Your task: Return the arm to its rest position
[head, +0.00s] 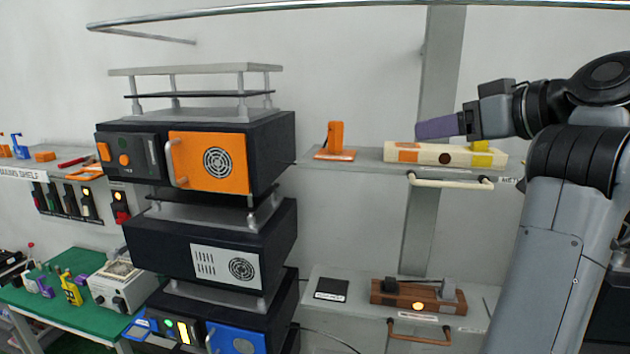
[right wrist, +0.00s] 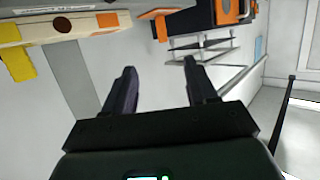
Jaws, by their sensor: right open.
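My right arm (head: 575,215) comes in from the right in the head view. Its right gripper (head: 436,128) points left, level with the upper shelf, with purple fingers. In the right wrist view the two fingers of the gripper (right wrist: 160,78) are spread apart with nothing between them. A cream lever fixture (head: 422,154) with an orange patch and a yellow block lies by the gripper in the head view. It also shows at the upper left of the right wrist view (right wrist: 92,22), to the side of the fingers. I cannot tell whether they touch it. My left gripper is out of view.
An orange lever fixture (head: 336,142) stands on the upper shelf (head: 360,164). A brown lever fixture (head: 400,297) sits on the lower shelf. Stacked dark units (head: 210,240) stand left of the shelves. A green table (head: 60,310) with small items is at lower left.

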